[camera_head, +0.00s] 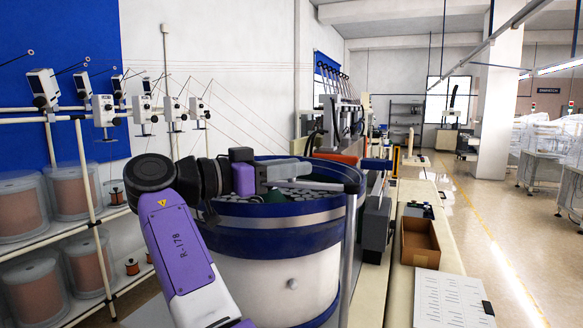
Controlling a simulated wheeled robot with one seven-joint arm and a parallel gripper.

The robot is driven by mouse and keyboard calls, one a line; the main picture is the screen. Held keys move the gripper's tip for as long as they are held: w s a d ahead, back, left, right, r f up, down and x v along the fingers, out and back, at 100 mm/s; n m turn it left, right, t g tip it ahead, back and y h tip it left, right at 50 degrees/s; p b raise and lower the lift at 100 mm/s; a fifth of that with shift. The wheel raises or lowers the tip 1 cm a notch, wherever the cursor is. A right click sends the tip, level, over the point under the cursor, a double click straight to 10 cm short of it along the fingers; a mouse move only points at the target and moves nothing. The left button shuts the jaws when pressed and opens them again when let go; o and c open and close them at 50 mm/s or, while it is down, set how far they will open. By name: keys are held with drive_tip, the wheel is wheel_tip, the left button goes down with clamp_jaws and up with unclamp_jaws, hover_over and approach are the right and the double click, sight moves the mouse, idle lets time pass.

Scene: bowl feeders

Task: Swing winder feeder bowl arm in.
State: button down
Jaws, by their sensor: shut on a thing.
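The winder feeder bowl (275,212) is a wide round drum with blue bands and a silver band above a white body, right of my purple arm. Dark and grey parts lie inside its rim. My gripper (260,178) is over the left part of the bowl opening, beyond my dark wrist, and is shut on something. The grip contact is too small and covered to make out. A grey upright post (348,250) stands at the bowl's right front edge.
Left is a white rack (92,185) with copper spools and wire tensioners; thin wires run from it above the bowl. Right is a bench with an open cardboard box (420,242) and a white sheet (450,298). The aisle floor (480,215) beyond is clear.

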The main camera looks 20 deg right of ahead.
drive_tip(key=c, duration=1.1)
unclamp_jaws()
drive_tip(key=shift+c, duration=0.2)
drive_tip(key=shift+b+v, duration=1)
drive_tip(key=shift+v, duration=2.85)
drive_tip(key=shift+c, duration=0.2)
